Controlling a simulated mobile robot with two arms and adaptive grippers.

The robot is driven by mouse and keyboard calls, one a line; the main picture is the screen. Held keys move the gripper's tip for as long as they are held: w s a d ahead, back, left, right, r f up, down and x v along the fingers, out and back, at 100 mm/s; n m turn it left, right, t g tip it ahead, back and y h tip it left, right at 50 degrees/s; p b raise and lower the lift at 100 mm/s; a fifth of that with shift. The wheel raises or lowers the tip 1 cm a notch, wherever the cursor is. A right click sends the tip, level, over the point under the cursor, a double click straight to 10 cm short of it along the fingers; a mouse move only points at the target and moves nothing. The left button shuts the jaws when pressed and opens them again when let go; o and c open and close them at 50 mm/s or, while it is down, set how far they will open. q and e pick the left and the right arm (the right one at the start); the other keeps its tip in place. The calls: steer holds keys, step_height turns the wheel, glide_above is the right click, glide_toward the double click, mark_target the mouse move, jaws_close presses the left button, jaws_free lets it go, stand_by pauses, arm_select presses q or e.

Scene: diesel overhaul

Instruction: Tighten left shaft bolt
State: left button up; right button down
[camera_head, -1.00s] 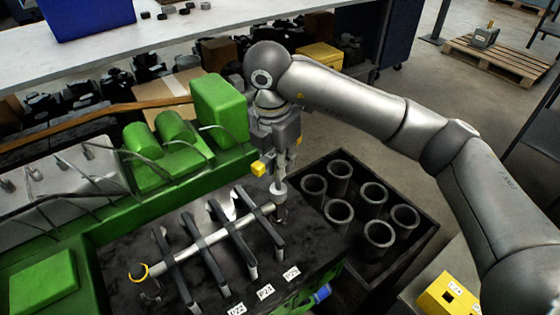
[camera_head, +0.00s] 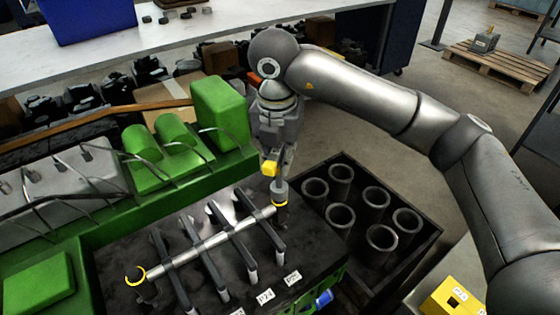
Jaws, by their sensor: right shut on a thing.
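The metal shaft (camera_head: 215,240) lies across several dark brackets (camera_head: 238,258) on the black engine deck. A yellow part-ring (camera_head: 135,276) sits around its left end. A second yellow ring (camera_head: 280,204) shows at its right end. My right gripper (camera_head: 280,176) points down over that right end, shut on a grey cylindrical tool (camera_head: 280,190). The tool's lower end meets or sits just above the yellow ring; I cannot tell which. No bolt head is clear to see, as the tool covers that spot. My left gripper is out of view.
A black crate (camera_head: 427,238) with several grey cylinder liners (camera_head: 340,217) stands right of the engine. Green engine covers (camera_head: 219,113) rise behind the deck. A white table (camera_head: 230,30) with a blue bin (camera_head: 88,15) is at the back. A yellow box (camera_head: 440,298) lies front right.

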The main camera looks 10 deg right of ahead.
steer(key=n+b, duration=0.1)
steer(key=n, duration=0.1)
steer(key=shift+d+n, duration=0.1)
steer(key=shift+n, duration=0.3)
steer(key=shift+n+b, duration=0.55)
steer(key=shift+n, duration=0.45)
steer(key=n+y+b, duration=0.1)
steer(key=n, duration=0.3)
steer(key=n+b, duration=0.1)
steer(key=n, duration=0.4)
steer(key=shift+s, duration=0.1)
steer(key=n, duration=0.3)
steer(key=shift+a+y, duration=0.2)
steer(key=shift+y, duration=0.2)
steer(key=n, duration=0.4)
steer(key=shift+g, duration=0.4)
steer(key=n, duration=0.3)
steer(key=shift+s+a+n, duration=0.1)
steer(key=shift+n, duration=0.3)
steer(key=shift+n+g, duration=0.5)
steer(key=shift+n, duration=1.5)
steer(key=shift+a, duration=0.15)
